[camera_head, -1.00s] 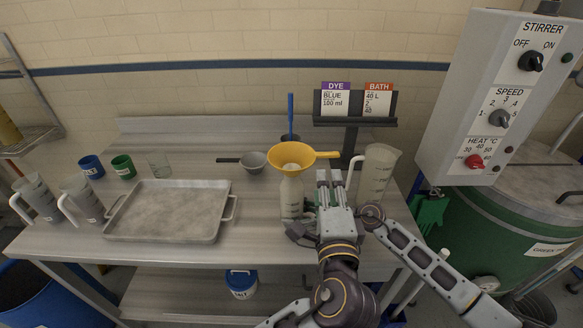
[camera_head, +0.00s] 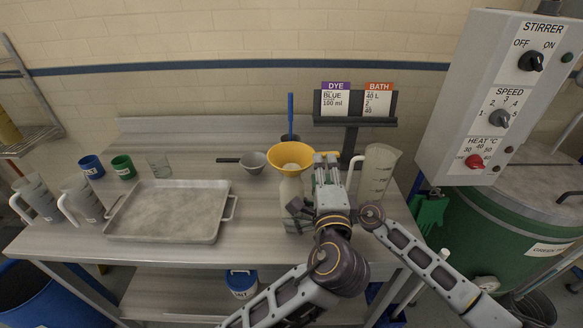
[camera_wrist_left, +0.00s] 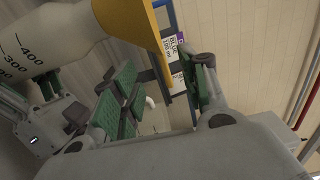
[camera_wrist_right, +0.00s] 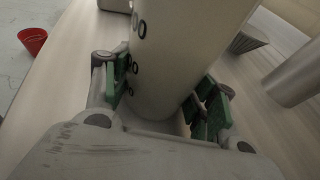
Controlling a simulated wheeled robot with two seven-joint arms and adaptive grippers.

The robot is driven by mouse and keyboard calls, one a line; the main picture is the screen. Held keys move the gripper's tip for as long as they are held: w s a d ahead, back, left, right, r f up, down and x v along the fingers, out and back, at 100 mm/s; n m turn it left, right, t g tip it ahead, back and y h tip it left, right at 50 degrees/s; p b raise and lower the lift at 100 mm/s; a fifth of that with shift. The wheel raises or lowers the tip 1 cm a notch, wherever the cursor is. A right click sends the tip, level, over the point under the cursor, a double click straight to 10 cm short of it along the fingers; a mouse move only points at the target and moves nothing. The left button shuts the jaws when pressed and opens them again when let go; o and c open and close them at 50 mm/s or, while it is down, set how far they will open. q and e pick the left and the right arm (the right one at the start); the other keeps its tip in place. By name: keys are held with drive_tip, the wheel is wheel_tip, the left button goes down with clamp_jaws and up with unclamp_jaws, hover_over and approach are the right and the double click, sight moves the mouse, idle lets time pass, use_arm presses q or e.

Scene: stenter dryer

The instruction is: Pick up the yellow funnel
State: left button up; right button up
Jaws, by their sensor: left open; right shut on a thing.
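The yellow funnel (camera_head: 290,152) sits in the neck of the white graduated bottle (camera_head: 291,188) at the middle of the table. My left gripper (camera_head: 326,160) is open at the funnel's right side and hides its handle in the head view. In the left wrist view, a yellow part of the funnel (camera_wrist_left: 158,45) runs between the open green-padded fingers. Contact cannot be told. My right gripper (camera_head: 297,208) is shut on the bottle's lower body, largely hidden by my left arm. The right wrist view shows the bottle (camera_wrist_right: 175,75) between its green pads.
A clear jug (camera_head: 377,172) stands close right of my left gripper. The card stand (camera_head: 352,122) is behind. Open space lies above the funnel.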

sight(292, 159)
use_arm(q)
drive_tip(key=shift+w, duration=0.65)
drive_tip(key=shift+w+a, duration=0.2)
drive_tip(key=shift+w, duration=2.4)
drive_tip(key=shift+c, duration=0.2)
clamp_jaws()
